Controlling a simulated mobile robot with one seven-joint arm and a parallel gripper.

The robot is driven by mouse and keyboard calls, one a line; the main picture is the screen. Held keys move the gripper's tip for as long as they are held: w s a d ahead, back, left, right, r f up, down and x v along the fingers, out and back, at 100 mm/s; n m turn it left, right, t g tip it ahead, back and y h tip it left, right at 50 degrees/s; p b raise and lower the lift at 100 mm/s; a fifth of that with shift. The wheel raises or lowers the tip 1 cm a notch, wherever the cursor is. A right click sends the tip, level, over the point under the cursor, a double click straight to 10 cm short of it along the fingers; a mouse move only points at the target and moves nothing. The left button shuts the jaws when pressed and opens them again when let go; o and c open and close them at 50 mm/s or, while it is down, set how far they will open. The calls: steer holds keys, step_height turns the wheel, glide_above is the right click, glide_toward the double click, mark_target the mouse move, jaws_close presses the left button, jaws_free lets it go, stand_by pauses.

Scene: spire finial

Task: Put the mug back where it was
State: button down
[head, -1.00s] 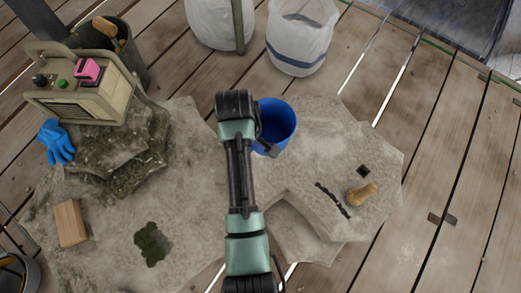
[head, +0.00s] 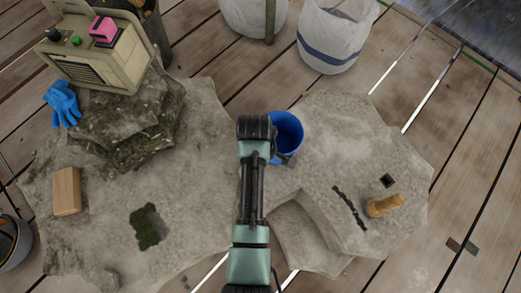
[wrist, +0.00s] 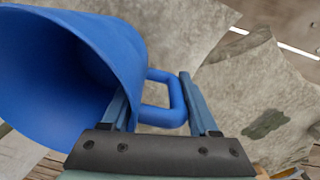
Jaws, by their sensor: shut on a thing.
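The blue mug (head: 289,132) is held over the middle of the pale stone slab (head: 200,120). In the wrist view the mug (wrist: 60,75) fills the left side, tilted, its wide mouth facing left. Its square handle (wrist: 178,101) lies between the two fingers of my gripper (wrist: 157,90). My gripper (head: 283,160) is shut on the handle; in the head view my arm partly covers it and the mug's left side. Whether the mug's base touches the stone cannot be told.
A beige machine (head: 95,50) with a pink item (head: 103,30) stands on a mossy raised stone at left, beside blue gloves (head: 61,103). A wooden block (head: 67,191) and a tan knobbed piece (head: 384,205) lie on the slab. White sacks (head: 340,40) stand behind.

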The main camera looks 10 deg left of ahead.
steer(key=shift+f+b, duration=0.4)
steer(key=shift+f, duration=0.8)
steer(key=shift+f, duration=0.1)
steer(key=shift+c, duration=0.7)
jaws_free()
steer(key=shift+f, duration=0.1)
steer(key=r+p, duration=0.2)
steer(key=r, duration=0.2)
steer(key=r+p, duration=0.2)
steer(key=r, duration=0.2)
steer(key=r+p, duration=0.2)
steer(key=r, duration=0.2)
steer(key=shift+s+a+r, duration=0.2)
steer(key=shift+s, duration=0.2)
